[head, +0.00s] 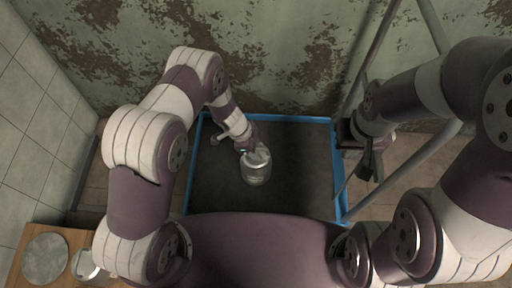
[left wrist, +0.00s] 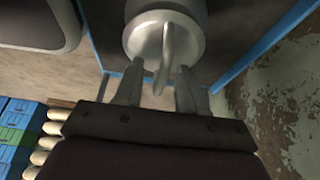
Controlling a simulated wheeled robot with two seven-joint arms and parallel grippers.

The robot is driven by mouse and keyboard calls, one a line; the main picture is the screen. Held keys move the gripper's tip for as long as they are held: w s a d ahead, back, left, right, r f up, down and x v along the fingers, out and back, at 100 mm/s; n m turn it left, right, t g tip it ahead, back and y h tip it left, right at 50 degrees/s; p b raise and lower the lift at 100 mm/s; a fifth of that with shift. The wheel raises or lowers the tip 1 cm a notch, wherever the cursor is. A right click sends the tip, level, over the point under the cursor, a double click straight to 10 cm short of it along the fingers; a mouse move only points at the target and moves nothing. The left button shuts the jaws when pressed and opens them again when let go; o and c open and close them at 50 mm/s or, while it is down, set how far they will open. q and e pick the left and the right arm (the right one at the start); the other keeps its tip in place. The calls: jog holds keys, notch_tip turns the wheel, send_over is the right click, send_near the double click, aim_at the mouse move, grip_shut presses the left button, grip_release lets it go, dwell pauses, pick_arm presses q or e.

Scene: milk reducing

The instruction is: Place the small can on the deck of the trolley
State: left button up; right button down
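The small can (head: 256,174) is metallic, with a round lid and a thin upright handle. In the head view it appears upright over the dark deck (head: 225,190) of the blue-edged trolley (head: 285,118); its contact with the deck is not clear. My left gripper (head: 255,150) is at the can's top. In the left wrist view the lid (left wrist: 145,38) lies just beyond the fingertips of my left gripper (left wrist: 160,72). The fingers are apart, with the handle between them and gaps on both sides. My right gripper (head: 370,168) hangs beside the trolley's right edge, seemingly empty; its fingers are unclear.
Grey metal rails (head: 412,160) rise on the right near my right arm. A wooden table (head: 62,232) with a grey disc (head: 45,258) and a metal vessel (head: 84,264) is at lower left. Blue and green crates (left wrist: 18,135) show in the left wrist view. The rest of the deck looks clear.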

pick_arm(q)
jog(key=w+a+r+n+t+y+p, duration=0.1)
jog(key=w+a+r+n+t+p, duration=0.2)
jog(key=r, duration=0.5)
jog(key=a+r+n+y+p, duration=0.1)
jog(key=a+r+n, duration=0.1)
jog(key=a+r, duration=0.45)
jog(key=w+a+r+n+t+y+p, duration=0.1)
jog(key=w+a+r+n+t+p, duration=0.15)
jog(key=r, duration=0.75)
jog(key=s+a+r+n+g, duration=0.1)
jog(key=s+r+n, duration=0.2)
jog(key=s, duration=0.3)
jog(key=s+a+r+n+g+y, duration=0.1)
jog(key=s+r+n, duration=0.1)
jog(key=s+n, duration=0.2)
jog(key=s+a+r+n+g, duration=0.1)
jog(key=s+r+n+g, duration=0.1)
jog(key=s, duration=0.6)
jog(key=shift+s+a+r+n+b, duration=0.25)
jog(key=shift+s+r+n+b, duration=0.1)
jog(key=shift+r+n, duration=0.4)
jog(key=shift+r, duration=0.1)
